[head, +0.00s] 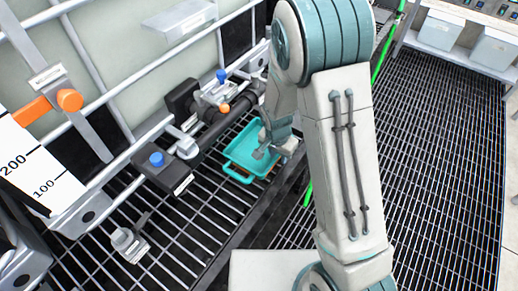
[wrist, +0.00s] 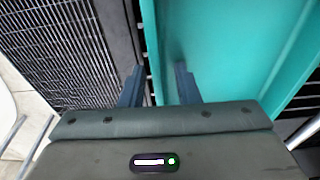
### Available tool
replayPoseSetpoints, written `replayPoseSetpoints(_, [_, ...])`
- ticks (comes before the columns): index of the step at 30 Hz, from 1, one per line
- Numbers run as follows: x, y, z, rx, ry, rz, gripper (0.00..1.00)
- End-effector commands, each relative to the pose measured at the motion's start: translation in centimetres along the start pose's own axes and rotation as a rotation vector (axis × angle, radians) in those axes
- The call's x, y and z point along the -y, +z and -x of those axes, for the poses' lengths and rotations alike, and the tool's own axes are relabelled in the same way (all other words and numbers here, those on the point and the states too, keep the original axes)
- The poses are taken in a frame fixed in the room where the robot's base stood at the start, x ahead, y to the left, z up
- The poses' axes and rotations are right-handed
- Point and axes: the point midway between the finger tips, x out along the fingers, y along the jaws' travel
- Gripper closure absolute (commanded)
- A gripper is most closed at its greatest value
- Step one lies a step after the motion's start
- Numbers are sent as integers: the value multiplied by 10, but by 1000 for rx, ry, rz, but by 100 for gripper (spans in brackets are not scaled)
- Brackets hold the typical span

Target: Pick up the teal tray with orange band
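The teal tray (head: 238,173) lies on the dark grating below the black pipework in the head view. A gap shows between the fingers, and I cannot tell whether either touches the wall. In the head view my gripper (head: 268,149) is at the tray's right side, partly covering it.
A white tank in a metal cage (head: 140,50) stands at the left, with black valves (head: 165,175) and an orange handle (head: 70,100). A small grey fitting (head: 128,243) sits on the grating at lower left. Grey bins (head: 492,52) stand at upper right. The right-hand grating (head: 440,140) is clear.

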Motion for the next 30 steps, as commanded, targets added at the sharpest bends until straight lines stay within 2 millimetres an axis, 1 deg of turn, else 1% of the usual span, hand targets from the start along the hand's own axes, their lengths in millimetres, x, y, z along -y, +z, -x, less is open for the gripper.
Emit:
replayPoseSetpoints(7, [0, 0, -1, 0, -1, 0, 71])
replayPoseSetpoints(10, [0, 0, -1, 0, -1, 0, 99])
replayPoseSetpoints(11, [0, 0, -1, 0, -1, 0, 100])
replayPoseSetpoints(23, [1, 0, 1, -1, -2, 0, 100])
replayPoseSetpoints(26, [1, -1, 5, -2, -4, 0, 100])
replayPoseSetpoints(30, [2, -3, 18, -3, -6, 0, 100])
